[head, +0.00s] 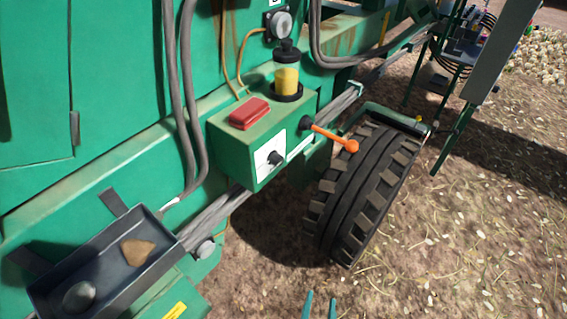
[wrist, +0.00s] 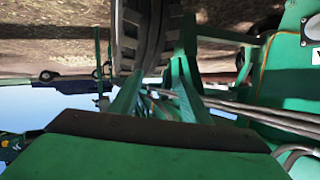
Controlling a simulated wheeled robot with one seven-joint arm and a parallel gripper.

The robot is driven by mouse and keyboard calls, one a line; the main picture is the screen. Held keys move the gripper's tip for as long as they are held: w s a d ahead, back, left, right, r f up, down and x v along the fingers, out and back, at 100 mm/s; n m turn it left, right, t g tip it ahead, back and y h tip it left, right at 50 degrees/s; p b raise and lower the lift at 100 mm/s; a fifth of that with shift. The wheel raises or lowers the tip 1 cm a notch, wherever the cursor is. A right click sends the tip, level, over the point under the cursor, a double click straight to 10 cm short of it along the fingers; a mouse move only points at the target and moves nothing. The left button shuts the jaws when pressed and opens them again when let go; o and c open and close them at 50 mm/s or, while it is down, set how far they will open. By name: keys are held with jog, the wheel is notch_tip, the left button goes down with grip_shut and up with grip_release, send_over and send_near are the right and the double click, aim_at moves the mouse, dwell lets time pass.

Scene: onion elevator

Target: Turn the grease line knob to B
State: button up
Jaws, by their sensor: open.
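My gripper (head: 320,306) shows only as two teal fingertips at the bottom edge of the head view. They are apart and empty, below the box and well away from the knob. In the wrist view, my gripper (wrist: 158,98) is also open with nothing between its fingers.
An orange-tipped lever (head: 335,138) sticks out right of the knob. A red block (head: 249,113) and a yellow grease cup (head: 286,80) top the box. A large tyre (head: 365,190) stands to the right, a dark tray (head: 110,265) at lower left. Open ground lies below the box.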

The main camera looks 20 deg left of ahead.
jog(key=w+a+r+n+y, duration=0.2)
jog(key=w+r+y, duration=0.1)
jog(key=w, duration=0.6)
jog(key=n+g+y, duration=0.8)
jog(key=n+y, duration=0.5)
jog(key=n, duration=0.3)
send_near(281, 162)
jog(key=x, duration=0.9)
jog(key=shift+s+r, duration=0.1)
jog(key=c, duration=1)
